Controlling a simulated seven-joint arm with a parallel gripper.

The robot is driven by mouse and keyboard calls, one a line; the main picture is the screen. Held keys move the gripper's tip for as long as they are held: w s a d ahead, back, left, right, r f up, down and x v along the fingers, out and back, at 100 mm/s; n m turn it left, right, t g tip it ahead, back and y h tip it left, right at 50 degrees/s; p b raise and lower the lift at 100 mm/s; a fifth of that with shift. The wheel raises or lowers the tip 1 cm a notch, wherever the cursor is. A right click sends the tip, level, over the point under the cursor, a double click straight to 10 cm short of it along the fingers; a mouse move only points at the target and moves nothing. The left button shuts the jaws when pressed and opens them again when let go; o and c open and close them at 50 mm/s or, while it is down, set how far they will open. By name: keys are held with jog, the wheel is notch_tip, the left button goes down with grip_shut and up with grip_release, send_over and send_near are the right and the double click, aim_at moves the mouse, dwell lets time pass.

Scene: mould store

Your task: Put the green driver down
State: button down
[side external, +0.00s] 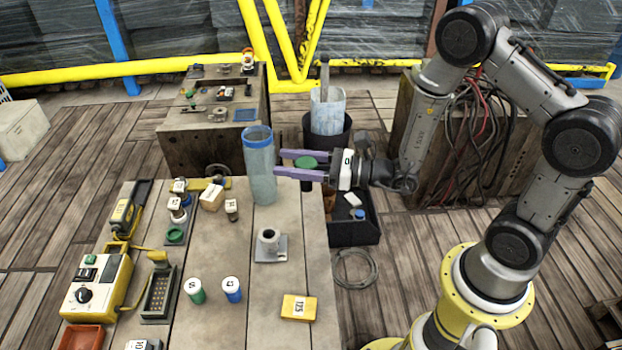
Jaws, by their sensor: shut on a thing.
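My gripper (279,162) reaches in from the right with its two purple fingers level and pointing left. It holds a thing with a round green top (306,163) and a dark lower part between the fingers, which looks like the green driver. It is upright, near the right edge of the wooden bench (290,265). Whether its lower end touches anything is hard to tell. The fingertips are close to the right side of a tall clear cylinder with a blue rim (260,168).
A grey flanged pipe (269,243), a yellow block (298,307), a green jar (194,290) and a blue jar (232,289) stand on the bench. Small parts and a yellow control box (95,287) crowd its left. A black bin (357,232) is beside the bench. The front middle has free room.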

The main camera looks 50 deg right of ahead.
jog(key=w+d+r+m+t+h, duration=0.2)
jog(key=w+d+m+h, duration=0.15)
jog(key=d, duration=0.45)
jog(key=s+a+f+n+g+y, duration=0.1)
jog(key=a+f+n+g+y, duration=0.2)
jog(key=a+n+g+y, duration=0.6)
jog(key=s+a+f+n+g+y, duration=0.1)
jog(key=a+f+n+g+y, duration=0.2)
jog(key=a, duration=1)
jog(key=shift+n+g, duration=0.35)
jog(key=shift+g, duration=0.35)
jog(key=shift+w+a+f, duration=1.1)
jog(key=shift+w+f, duration=0.95)
jog(key=shift+w, duration=0.05)
jog(key=shift+w+a+f, duration=1.1)
jog(key=shift+w+f, duration=0.95)
jog(key=shift+w, duration=0.05)
jog(key=shift+w+a+f, duration=1.1)
jog(key=shift+w+f, duration=0.95)
jog(key=shift+w, duration=0.05)
